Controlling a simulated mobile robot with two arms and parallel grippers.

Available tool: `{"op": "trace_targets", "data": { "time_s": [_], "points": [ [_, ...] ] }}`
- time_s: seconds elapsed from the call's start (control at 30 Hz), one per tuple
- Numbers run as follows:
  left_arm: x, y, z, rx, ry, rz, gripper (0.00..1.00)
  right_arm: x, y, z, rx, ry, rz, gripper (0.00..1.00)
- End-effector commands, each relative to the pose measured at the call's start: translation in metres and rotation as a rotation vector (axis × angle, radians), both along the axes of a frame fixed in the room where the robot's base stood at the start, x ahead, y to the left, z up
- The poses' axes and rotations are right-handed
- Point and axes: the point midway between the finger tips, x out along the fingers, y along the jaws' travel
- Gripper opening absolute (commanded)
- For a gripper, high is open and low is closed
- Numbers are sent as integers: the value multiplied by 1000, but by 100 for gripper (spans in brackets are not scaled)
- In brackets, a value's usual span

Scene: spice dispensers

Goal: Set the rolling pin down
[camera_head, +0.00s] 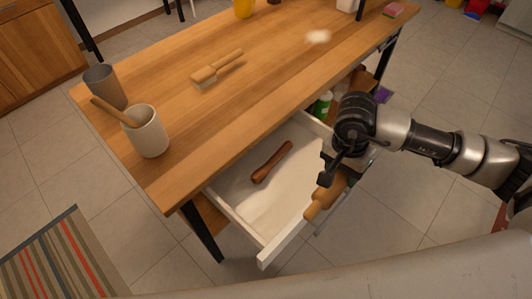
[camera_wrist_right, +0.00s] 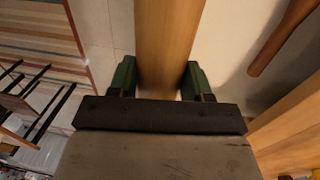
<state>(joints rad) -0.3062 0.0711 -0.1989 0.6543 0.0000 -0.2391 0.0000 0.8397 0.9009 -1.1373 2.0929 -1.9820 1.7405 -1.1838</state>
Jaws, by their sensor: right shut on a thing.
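The light wooden rolling pin (camera_head: 325,198) is held over the front right part of the open drawer (camera_head: 286,243), near its front wall, tilted in the head view. My right gripper (camera_head: 334,172) is shut around it. In the right wrist view the pin (camera_wrist_right: 168,40) runs between the two green fingers (camera_wrist_right: 160,80). Its far end is cut off there, and part of it is hidden by my gripper in the head view. My left gripper is not in view.
A dark brown wooden stick (camera_head: 272,162) lies inside the drawer; the pale drawer floor around it is bare. A green bottle (camera_head: 322,105) stands behind the drawer.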

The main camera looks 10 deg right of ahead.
Motion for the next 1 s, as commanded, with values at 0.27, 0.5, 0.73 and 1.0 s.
{"op": "trace_targets", "data": {
  "time_s": [0.27, 0.5, 0.73, 1.0],
  "points": [
    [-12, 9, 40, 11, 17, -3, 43, -15, 9, 6, -44, 48, 44, 0],
    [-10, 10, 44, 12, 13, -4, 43, 7, 34, -18, -47, 54, 49, 0],
    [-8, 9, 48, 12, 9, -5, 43, 42, 67, -47, -48, 53, 49, 0],
    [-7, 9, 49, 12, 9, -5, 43, 66, 88, -67, -49, 53, 49, 0]
  ]
}}
